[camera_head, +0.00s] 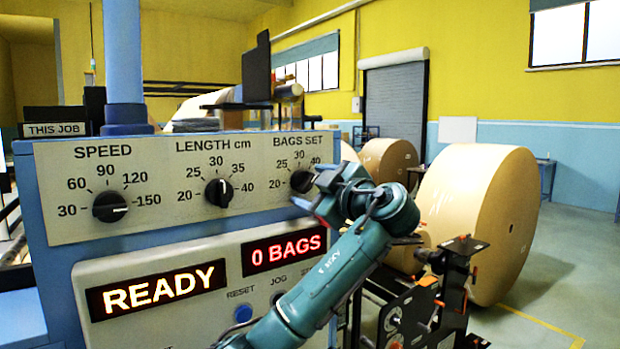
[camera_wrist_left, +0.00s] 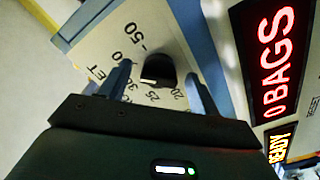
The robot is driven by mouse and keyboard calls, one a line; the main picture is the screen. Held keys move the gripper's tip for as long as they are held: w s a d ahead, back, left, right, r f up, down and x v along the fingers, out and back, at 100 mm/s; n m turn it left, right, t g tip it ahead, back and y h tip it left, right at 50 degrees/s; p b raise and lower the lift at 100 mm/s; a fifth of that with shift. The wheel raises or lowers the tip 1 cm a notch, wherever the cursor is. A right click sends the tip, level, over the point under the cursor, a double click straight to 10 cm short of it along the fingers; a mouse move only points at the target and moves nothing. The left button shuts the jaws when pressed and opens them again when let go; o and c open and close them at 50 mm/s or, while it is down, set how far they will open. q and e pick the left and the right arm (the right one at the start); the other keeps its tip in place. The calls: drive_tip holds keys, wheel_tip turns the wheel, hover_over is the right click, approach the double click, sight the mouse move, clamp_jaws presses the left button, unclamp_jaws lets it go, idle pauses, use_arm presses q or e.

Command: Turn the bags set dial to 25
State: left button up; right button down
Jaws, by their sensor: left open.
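The bags set dial (camera_head: 302,181) is a black round knob at the right end of the cream panel, partly covered by my gripper in the head view. Its printed scale runs up from 20. In the left wrist view the knob (camera_wrist_left: 158,66) stands between my two fingers, with a white mark on its lower edge near the 25 and 30 side; the exact setting is hard to tell. My left gripper (camera_head: 313,198) is open, one finger on each side of the knob; I cannot tell whether they touch it. My right gripper is not in view.
On the same panel sit the length dial (camera_head: 219,192) and the speed dial (camera_head: 110,206). Below, a lit display (camera_head: 285,252) reads 0 BAGS and another (camera_head: 157,290) reads READY. A blue reset button (camera_head: 243,314) is beneath. A large kraft roll (camera_head: 477,215) stands at right.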

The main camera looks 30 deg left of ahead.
use_arm(q)
drive_tip(key=shift+w+a, duration=0.25)
drive_tip(key=shift+a, duration=0.35)
drive_tip(key=shift+c, duration=0.5)
